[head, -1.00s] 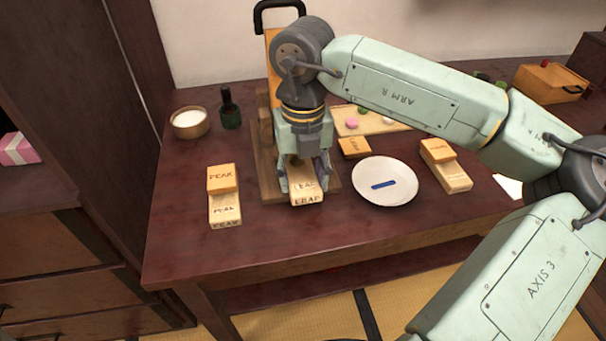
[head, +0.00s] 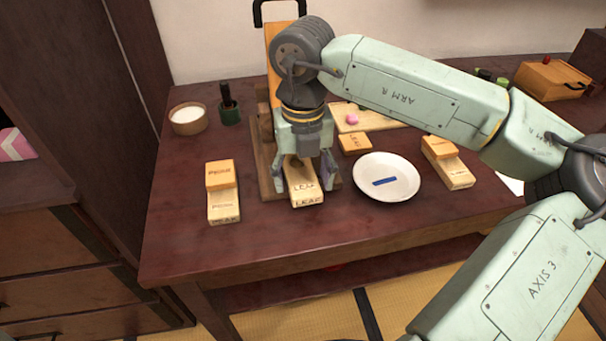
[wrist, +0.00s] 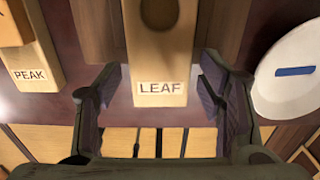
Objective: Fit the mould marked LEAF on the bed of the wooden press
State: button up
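The pale wooden mould marked LEAF (head: 305,190) lies flat in the wooden press (head: 266,170), with its lettered front end sticking out past the front edge of the bed. The same mould shows in the wrist view (wrist: 160,60), lying lengthwise with a round hollow near the top edge. My gripper (head: 304,183) is over the mould, pointing down. Its fingers are spread to either side of it, with a gap on both sides in the wrist view (wrist: 158,80). My wrist and gripper hide the back of the mould and much of the press.
A pale block marked PEAK (wrist: 35,70) with an orange block on it stands left of the press. An orange block (head: 354,143) and a white plate (head: 400,190) with a blue strip are to the right, with another stacked pair (head: 458,178) beyond. A bowl (head: 188,128) stands back left.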

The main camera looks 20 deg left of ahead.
jog(key=shift+o, duration=0.4)
notch_tip(320, 180, up, 12)
dwell(0.4)
dwell(0.3)
